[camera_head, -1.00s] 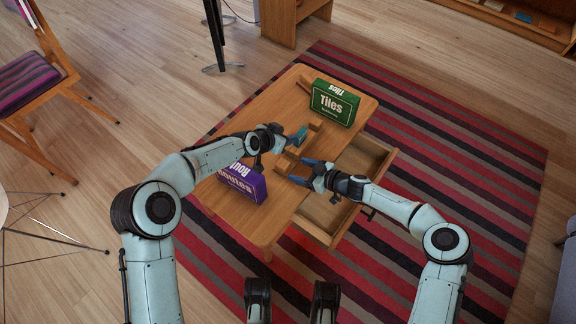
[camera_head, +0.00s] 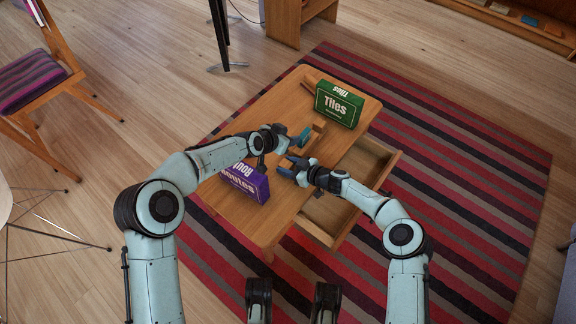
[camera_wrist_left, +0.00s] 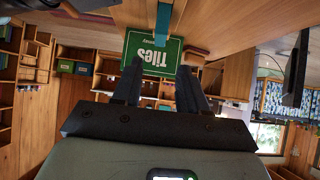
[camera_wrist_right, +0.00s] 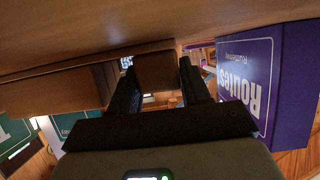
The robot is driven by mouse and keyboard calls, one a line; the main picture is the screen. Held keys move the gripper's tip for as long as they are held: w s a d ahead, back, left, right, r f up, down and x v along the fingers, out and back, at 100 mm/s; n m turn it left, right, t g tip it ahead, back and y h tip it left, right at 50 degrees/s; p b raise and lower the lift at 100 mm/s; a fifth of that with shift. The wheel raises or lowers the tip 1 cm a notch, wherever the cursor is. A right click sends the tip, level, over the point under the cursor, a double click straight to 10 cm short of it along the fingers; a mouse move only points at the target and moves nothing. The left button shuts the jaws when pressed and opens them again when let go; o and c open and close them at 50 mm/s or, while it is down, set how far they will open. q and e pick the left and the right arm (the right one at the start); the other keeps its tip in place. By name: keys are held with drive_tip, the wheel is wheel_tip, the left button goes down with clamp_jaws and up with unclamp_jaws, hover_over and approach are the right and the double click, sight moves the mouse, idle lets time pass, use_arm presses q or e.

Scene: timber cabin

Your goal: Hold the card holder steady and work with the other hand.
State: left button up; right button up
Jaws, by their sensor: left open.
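The card holder (camera_head: 316,140) is a wooden bar-like piece on the low table, between my grippers. My right gripper (camera_head: 287,166) is at its near end. In the right wrist view a brown wooden block end (camera_wrist_right: 157,72) sits between the fingertips; whether they press on it I cannot tell. My left gripper (camera_head: 293,136) is open above the table, on the holder's left side. A teal piece (camera_head: 304,136) is at its fingertips; in the left wrist view a narrow teal strip (camera_wrist_left: 163,24) shows between the fingers with gaps on both sides.
A green Tiles box (camera_head: 338,103) stands at the table's far end, a purple Routes box (camera_head: 244,183) at the near left. A drawer (camera_head: 364,166) is pulled out on the table's right side, under my right forearm. A striped rug lies under the table.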

sight(302, 136)
use_arm(q)
drive_tip(key=shift+w+d+f+m+y, duration=0.1)
drive_tip(key=shift+w+d+f+m, duration=0.95)
drive_tip(key=shift+m, duration=4.8)
drive_tip(key=shift+w+d+f+m+y, duration=0.1)
drive_tip(key=shift+w+d+f+m, duration=0.9)
drive_tip(key=shift+m, duration=4.9)
drive_tip(key=shift+w+d+f+m+y, duration=0.2)
drive_tip(key=shift+w+f+m, duration=1.5)
drive_tip(key=shift+m, duration=4.15)
drive_tip(key=shift+s+d+f, duration=0.15)
drive_tip(key=shift+s+f, duration=0.1)
